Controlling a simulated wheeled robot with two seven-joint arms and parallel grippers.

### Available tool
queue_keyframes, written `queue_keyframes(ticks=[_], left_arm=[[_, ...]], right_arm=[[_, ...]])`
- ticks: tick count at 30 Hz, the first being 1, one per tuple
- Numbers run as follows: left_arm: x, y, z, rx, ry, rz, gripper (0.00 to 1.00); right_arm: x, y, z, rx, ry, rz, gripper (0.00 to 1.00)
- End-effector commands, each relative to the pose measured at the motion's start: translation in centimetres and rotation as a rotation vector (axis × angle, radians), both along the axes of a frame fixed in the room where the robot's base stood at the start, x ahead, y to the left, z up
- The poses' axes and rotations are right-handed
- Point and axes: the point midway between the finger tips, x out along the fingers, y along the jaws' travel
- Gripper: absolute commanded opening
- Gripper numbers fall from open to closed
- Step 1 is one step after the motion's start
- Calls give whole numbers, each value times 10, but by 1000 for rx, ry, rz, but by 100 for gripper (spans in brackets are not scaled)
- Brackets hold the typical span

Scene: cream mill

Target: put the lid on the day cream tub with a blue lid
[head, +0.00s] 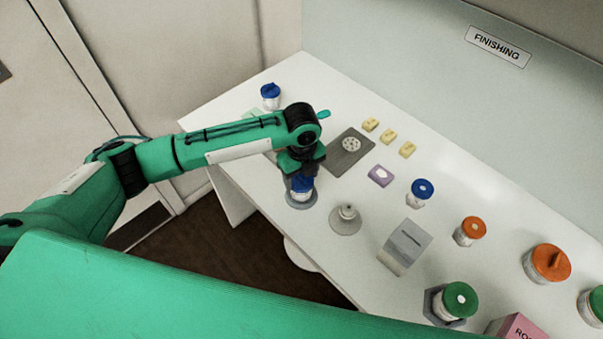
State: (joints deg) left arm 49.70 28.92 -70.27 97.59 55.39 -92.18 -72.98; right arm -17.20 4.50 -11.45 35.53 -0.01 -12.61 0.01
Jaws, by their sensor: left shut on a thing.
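My left gripper (301,172) reaches in from the left and points down over the near left part of the table. It is shut on a blue lid (302,185), partly hidden by the fingers. Directly below the lid is a white tub (299,198) on a round grey base (290,204). The lid is at the tub's mouth; I cannot tell whether it is fully seated. My right gripper is not in view.
Other blue-lidded tubs stand at the back left (270,92) and right of centre (421,190). A grey cone-shaped fixture (346,217) stands close right of the gripper. A grey box (404,247) and orange-lidded tubs (470,230) are farther right.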

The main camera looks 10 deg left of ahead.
Motion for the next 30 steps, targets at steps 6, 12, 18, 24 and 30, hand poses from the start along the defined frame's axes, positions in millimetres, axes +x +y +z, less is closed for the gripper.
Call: queue_keyframes(ticks=[6, 12, 18, 24, 30], left_arm=[[0, 0, -1, 0, 0, -1, 42], [0, 0, -1, 0, 0, -1, 42], [0, 0, -1, -1, -1, -1, 88], [0, 0, -1, -1, -1, -1, 96], [0, 0, -1, -1, -1, -1, 100]], right_arm=[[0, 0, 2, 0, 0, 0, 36], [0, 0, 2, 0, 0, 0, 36], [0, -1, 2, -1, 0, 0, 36], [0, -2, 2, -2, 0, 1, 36], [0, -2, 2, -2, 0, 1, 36]])
